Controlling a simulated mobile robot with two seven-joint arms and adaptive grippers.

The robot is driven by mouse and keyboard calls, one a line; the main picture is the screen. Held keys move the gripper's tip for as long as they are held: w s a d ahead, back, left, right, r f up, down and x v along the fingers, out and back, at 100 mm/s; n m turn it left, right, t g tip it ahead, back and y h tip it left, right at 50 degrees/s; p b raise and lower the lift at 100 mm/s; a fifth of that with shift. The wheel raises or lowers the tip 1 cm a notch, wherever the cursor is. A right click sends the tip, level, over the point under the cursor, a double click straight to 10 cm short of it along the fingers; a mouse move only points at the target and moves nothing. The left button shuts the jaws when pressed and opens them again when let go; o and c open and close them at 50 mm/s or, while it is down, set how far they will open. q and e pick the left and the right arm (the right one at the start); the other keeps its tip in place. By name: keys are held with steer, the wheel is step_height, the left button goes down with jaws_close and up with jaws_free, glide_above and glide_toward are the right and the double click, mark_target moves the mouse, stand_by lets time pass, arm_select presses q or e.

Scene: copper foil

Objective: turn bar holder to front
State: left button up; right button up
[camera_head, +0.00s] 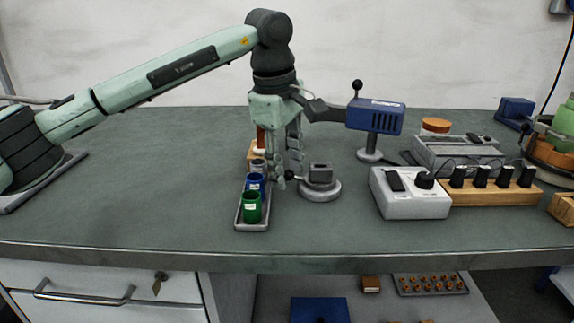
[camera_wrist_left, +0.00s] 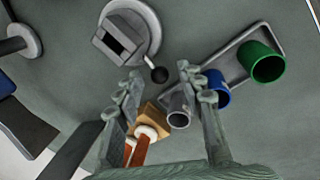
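The bar holder (camera_head: 320,182) is a grey block with a slot on a round grey base, standing on the bench right of my left gripper. Its short lever ends in a black ball knob (camera_head: 290,175) that points left in the head view. The holder (camera_wrist_left: 128,32) and knob (camera_wrist_left: 160,75) also show in the left wrist view. My left gripper (camera_head: 284,172) points down beside the holder. In the wrist view its fingers (camera_wrist_left: 160,71) are apart, with the knob showing between the fingertips; I see no grip on it. My right gripper is not in view.
A narrow tray (camera_head: 238,224) with green (camera_head: 252,208) and blue (camera_head: 255,182) cups stands close left of the gripper. A blue device (camera_head: 375,117) on a stand is behind right. A grey control box (camera_head: 410,195) stands right. The bench front is clear.

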arm_select(q)
steer(key=shift+c, duration=0.6)
jaws_close()
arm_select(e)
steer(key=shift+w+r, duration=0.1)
